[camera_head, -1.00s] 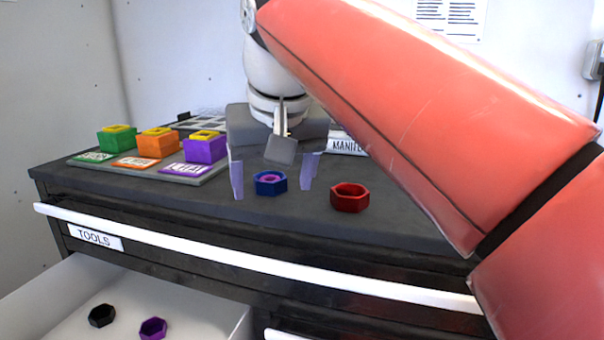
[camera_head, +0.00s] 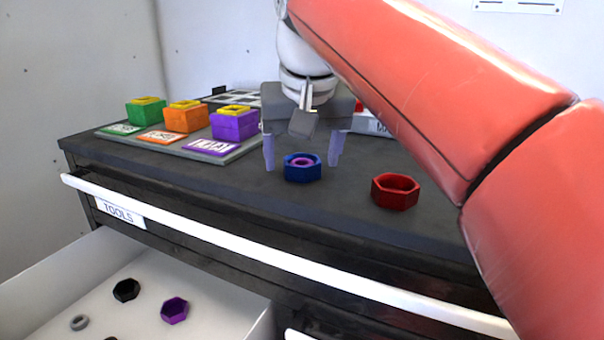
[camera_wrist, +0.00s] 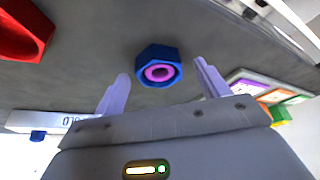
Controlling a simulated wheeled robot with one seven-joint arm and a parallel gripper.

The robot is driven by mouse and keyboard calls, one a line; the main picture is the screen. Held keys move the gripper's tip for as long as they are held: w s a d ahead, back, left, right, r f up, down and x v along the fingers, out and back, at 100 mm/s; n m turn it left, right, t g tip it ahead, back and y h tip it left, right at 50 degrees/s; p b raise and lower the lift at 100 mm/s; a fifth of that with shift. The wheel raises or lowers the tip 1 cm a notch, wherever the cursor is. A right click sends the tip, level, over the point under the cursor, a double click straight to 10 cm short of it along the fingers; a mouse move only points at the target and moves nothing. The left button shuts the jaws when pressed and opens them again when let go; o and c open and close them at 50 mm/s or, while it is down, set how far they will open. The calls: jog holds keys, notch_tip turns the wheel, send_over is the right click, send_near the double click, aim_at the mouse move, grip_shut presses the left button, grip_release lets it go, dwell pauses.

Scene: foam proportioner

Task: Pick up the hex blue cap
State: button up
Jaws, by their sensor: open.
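The hex blue cap (camera_head: 302,168) stands on the dark cabinet top, with a purple ring (camera_head: 303,161) showing inside it. It also shows in the wrist view (camera_wrist: 158,66), just beyond my fingertips and roughly centred between them. My gripper (camera_head: 303,166) is open, with one pale purple finger on each side of the cap in the head view. In the wrist view the two fingers (camera_wrist: 162,76) are apart with nothing held between them. I cannot tell whether the fingertips touch the cabinet top.
A red hex cap (camera_head: 395,191) stands to the right of the blue one. A board (camera_head: 132,142) with green, orange and purple blocks lies at left. An open drawer (camera_head: 85,295) below holds black and purple hex caps and a grey ring. A manual-like white block (camera_head: 376,126) stands behind.

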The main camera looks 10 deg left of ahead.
jog(key=shift+w+f, duration=0.1)
jog(key=shift+f, duration=0.1)
jog(key=c, duration=1.1)
jog(key=shift+r, duration=0.1)
notch_tip(320, 180, up, 6)
jog(key=shift+f+p, duration=0.25)
jog(key=shift+p, duration=0.7)
jog(key=shift+r, duration=2.15)
